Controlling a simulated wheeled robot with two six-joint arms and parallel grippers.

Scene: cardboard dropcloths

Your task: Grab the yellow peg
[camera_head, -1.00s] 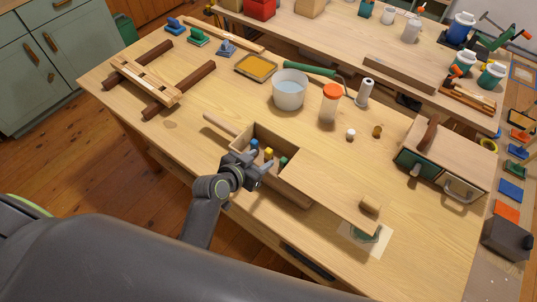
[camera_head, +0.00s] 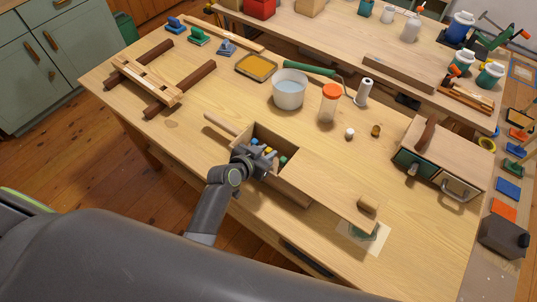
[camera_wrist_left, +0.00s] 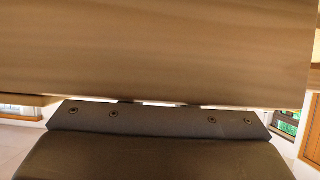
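The yellow peg (camera_head: 268,150) shows as a small yellow spot in the open left end of a long wooden box (camera_head: 291,190), in the head view. A green peg (camera_head: 283,161) is to its right, and a bit of blue shows close to the gripper. My left gripper (camera_head: 264,160) is at the box's near wall, its fingers at the opening beside the yellow peg. Its finger gap is too small to make out. My right gripper is out of view.
A wooden lid (camera_head: 325,180) covers the box's right part, with a knob (camera_head: 367,204) at its end. A wooden handle (camera_head: 220,124) lies by the box's left end. A white bucket (camera_head: 290,89) and an orange-lidded jar (camera_head: 330,102) stand behind.

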